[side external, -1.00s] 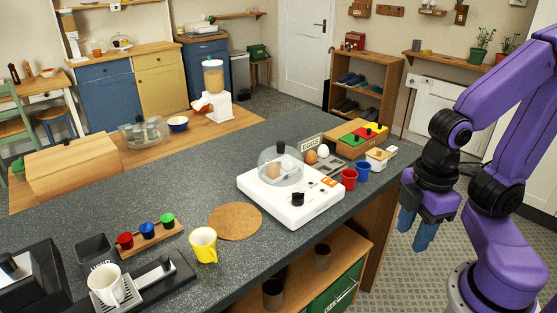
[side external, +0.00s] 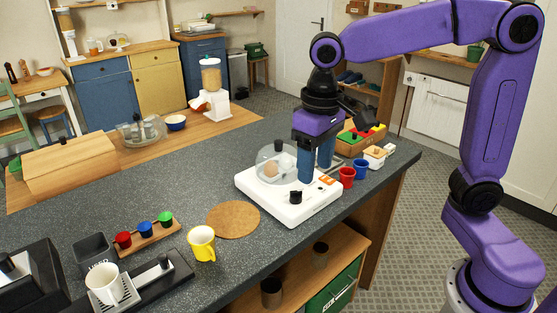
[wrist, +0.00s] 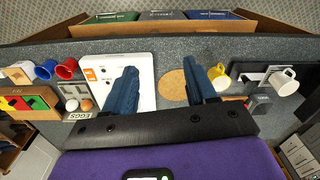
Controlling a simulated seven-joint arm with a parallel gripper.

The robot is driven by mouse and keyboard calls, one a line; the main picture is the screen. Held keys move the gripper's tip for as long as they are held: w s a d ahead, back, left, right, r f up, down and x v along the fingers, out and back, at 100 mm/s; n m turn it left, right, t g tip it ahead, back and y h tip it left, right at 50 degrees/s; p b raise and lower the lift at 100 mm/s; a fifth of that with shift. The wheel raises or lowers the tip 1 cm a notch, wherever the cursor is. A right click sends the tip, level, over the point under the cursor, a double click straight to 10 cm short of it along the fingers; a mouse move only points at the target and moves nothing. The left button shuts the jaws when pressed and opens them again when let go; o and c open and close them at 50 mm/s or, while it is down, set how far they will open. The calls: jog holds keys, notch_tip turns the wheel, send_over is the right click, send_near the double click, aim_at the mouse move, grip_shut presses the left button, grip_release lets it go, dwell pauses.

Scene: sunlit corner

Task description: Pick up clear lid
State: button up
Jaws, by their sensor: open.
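The clear lid (side external: 270,160) is a see-through dome with a dark knob. It sits on the white egg cooker (side external: 300,212), with a brown egg visible through it. My gripper (side external: 315,172) is open and empty, its blue fingers pointing down above the cooker, just right of the dome in the side view. I cannot tell whether a finger touches it. In the wrist view, my gripper (wrist: 160,68) spans the cooker's edge (wrist: 148,72); I cannot make out the lid there.
Red cup (side external: 347,177), blue cup (side external: 361,168) and a wooden box with coloured panels (side external: 350,139) stand right of the cooker. A cork mat (side external: 232,220) and yellow mug (side external: 202,244) lie left. Counter behind the cooker is mostly clear.

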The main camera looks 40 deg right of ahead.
jog(key=w+d+r+m, duration=0.2)
jog(key=w+m, duration=0.3)
jog(key=w, duration=0.2)
jog(key=w+d+r+m, duration=0.2)
jog(key=w+m, duration=0.3)
jog(key=w, duration=0.2)
jog(key=w+d+r+m, duration=0.3)
jog(key=w+m, duration=0.1)
jog(key=w, duration=0.3)
jog(key=m, duration=0.6)
send_over(279, 141)
notch_tip(279, 141, down, 11)
jog(key=shift+r, duration=0.15)
jog(key=shift+a+f, duration=0.15)
jog(key=shift+f, duration=2.75)
grip_shut()
